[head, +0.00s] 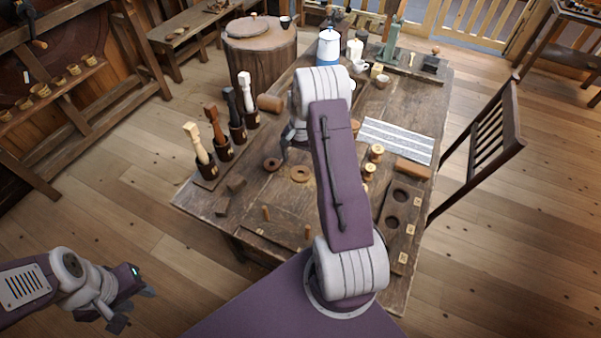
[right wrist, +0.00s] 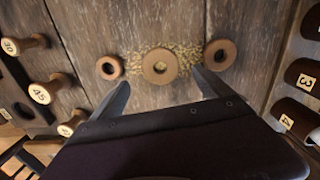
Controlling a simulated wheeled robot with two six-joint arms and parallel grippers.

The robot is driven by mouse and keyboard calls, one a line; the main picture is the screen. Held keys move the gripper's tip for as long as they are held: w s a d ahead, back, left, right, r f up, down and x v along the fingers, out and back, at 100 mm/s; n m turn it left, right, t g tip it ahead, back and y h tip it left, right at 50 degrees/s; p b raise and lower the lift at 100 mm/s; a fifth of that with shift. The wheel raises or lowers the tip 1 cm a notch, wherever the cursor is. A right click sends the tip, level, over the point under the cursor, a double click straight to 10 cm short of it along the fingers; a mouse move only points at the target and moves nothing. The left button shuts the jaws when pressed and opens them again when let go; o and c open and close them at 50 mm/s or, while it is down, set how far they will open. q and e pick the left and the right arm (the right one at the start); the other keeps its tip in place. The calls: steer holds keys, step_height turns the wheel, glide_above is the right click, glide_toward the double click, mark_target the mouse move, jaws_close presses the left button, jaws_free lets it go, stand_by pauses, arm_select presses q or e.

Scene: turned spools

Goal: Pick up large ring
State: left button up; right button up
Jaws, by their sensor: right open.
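My left gripper (head: 135,308) is open and empty, off the bench at lower left.
Numbered spools (right wrist: 42,93) stand to the left in the right wrist view. Mallet-like tools (head: 213,126) stand in dark holders at the bench's left. A board with round recesses (head: 398,205) lies at the right. A chair (head: 490,140) stands beside the bench.

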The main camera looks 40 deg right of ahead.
mark_target(300, 171)
steer(key=shift+w+d+f, duration=0.15)
steer(key=shift+f, duration=0.65)
steer(key=f, duration=0.3)
steer(key=shift+s+a+f, duration=0.3)
steer(key=shift+a+f, duration=0.1)
steer(key=shift+w+d+f, duration=0.1)
steer(key=shift+f, duration=0.2)
steer(key=c, duration=1.4)
